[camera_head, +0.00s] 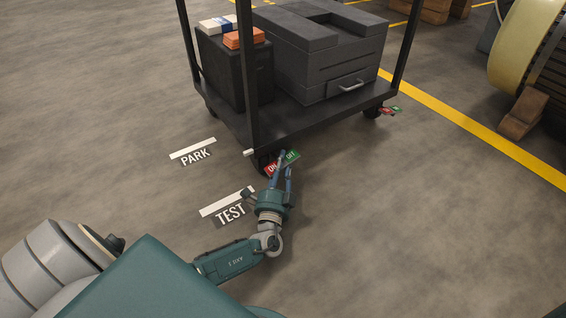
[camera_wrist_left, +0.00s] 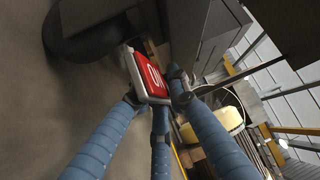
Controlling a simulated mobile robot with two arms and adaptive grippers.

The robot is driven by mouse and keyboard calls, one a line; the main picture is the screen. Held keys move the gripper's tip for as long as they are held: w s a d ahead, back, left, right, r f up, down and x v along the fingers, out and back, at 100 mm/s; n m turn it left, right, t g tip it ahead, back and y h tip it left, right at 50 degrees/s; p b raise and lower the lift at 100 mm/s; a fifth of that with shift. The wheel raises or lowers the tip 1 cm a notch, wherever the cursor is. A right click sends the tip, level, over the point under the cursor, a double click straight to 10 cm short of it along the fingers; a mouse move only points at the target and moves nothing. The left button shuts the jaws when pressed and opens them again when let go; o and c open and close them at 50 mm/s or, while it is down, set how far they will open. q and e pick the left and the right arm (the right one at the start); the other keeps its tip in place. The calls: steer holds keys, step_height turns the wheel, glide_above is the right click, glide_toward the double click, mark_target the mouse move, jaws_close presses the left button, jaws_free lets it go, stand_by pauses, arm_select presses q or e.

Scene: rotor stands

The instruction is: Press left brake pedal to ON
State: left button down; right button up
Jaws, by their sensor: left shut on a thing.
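The left brake pedal (camera_head: 271,169) sits low at the cart's near caster, with a red ON side and a green OFF side. The wrist view shows its red face (camera_wrist_left: 153,76) close up, with part of a white letter. My left gripper (camera_head: 284,168) has its blue fingers at this pedal. In the wrist view, the fingers (camera_wrist_left: 157,98) close around the pedal's edges. The fingers partly cover the pedal in the head view, and its exact tilt is hard to tell. My right gripper is not in view.
The dark cart (camera_head: 288,128) carries a black box, a large grey case and small packs. Another red and green pedal (camera_head: 390,111) is at its right caster. PARK (camera_head: 195,157) and TEST (camera_head: 230,213) markings lie on the floor. Floor to the right is clear up to the yellow line.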

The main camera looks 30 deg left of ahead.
arm_select(q)
steer(key=c, duration=1.7)
jaws_free()
steer(key=shift+o, duration=0.2)
steer(key=shift+s, duration=0.1)
steer(key=v, duration=0.7)
steer(key=shift+s+d+f, duration=0.1)
steer(key=shift+s, duration=0.1)
